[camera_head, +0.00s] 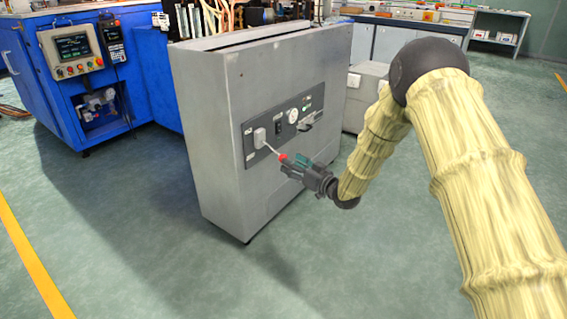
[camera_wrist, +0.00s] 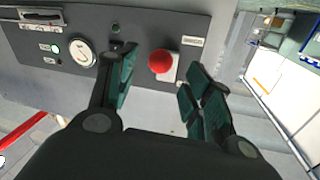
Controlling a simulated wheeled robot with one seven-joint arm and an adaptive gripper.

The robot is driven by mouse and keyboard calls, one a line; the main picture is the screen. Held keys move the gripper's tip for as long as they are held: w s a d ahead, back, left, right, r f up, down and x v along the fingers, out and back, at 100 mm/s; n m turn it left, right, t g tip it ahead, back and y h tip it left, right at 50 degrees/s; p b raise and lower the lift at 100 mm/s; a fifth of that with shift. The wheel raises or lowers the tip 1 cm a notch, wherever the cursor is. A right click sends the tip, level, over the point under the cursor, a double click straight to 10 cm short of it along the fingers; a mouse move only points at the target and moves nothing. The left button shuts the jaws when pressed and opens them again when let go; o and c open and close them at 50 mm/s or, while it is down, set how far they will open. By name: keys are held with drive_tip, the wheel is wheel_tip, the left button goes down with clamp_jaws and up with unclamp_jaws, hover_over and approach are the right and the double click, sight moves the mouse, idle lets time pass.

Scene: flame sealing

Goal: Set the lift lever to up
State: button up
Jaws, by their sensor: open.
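The lift lever is a thin rod with a red ball knob (camera_head: 283,157), coming out of a pale square mount (camera_head: 259,138) at the left end of the dark control panel. In the head view the rod slants down and right from its mount. My gripper (camera_head: 295,165) is open at the knob, in front of the panel. In the wrist view the red knob (camera_wrist: 159,61) shows between the spread green finger pads, with gaps on both sides. The pale mount (camera_wrist: 171,70) is partly hidden behind the knob. Contact is not visible.
The panel on the grey cabinet (camera_head: 215,130) also carries a round gauge (camera_head: 293,116), a black switch (camera_head: 278,127), a green light (camera_head: 307,108) and a dark handle (camera_head: 311,120). A blue machine (camera_head: 60,100) stands to the left. The floor in front is clear.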

sight(274, 151)
drive_tip(key=shift+b+x, duration=0.95)
drive_tip(key=shift+x, duration=1.85)
clamp_jaws()
